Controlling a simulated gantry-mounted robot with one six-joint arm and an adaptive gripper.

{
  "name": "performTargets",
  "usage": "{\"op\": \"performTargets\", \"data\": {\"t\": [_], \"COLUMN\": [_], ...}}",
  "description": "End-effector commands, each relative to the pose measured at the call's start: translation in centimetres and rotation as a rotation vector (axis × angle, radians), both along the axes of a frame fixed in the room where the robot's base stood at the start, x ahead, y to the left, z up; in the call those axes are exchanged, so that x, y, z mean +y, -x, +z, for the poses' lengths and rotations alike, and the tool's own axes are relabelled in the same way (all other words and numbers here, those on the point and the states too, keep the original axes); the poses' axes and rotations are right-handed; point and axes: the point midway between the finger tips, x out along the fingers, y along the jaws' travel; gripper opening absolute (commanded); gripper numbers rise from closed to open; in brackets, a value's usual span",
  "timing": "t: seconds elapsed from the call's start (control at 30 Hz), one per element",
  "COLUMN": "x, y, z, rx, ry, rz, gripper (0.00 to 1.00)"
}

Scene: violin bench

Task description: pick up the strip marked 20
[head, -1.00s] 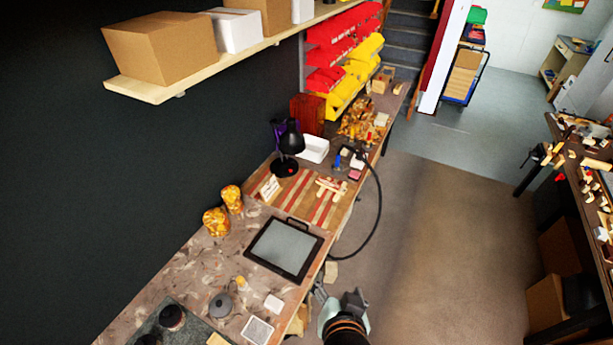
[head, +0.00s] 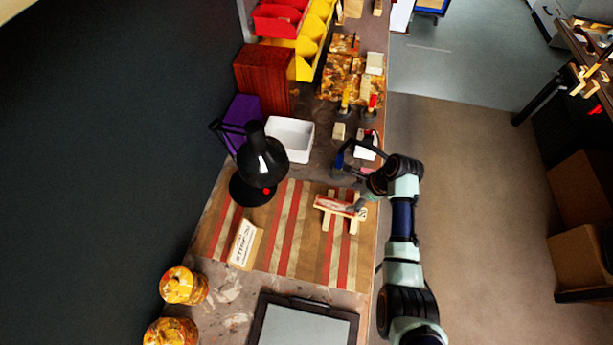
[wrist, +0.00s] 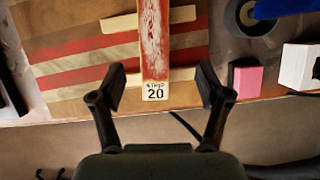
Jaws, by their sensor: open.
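The strip marked 20 (wrist: 155,45) is a narrow bar with worn red paint and a pale end bearing the black number. In the wrist view it lies across two pale wooden sticks, with its marked end toward me. My gripper (wrist: 160,90) is open, one finger on each side of that marked end, and apart from it. In the head view the strip (head: 338,206) rests on the sticks on the striped board (head: 272,255), and my gripper (head: 360,205) is at its right end. The fingers are hard to make out there.
A white tray (head: 290,137) is behind. A pink block (wrist: 246,82) and a white box (wrist: 298,67) lie right of the gripper in the wrist view.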

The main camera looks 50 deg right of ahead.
Motion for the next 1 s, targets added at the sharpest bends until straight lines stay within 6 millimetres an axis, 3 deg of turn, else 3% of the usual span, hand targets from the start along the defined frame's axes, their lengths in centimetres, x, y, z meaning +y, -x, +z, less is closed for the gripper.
{"op": "performTargets", "data": {"t": [0.13, 0.47, 0.77, 1.0], "x": [-0.2, 0.2, 1.1, 1.1], "y": [0.4, -0.7, -2.4, -2.7], "z": [-0.4, -2.8, -7.1, -7.3], "rx": [0.004, 0.004, 0.004, 0.003], "ry": [-0.019, -0.014, -0.015, -0.013], "rz": [-0.028, -0.022, -0.021, -0.022], "gripper": [0.76, 0.76, 0.76, 0.76]}}
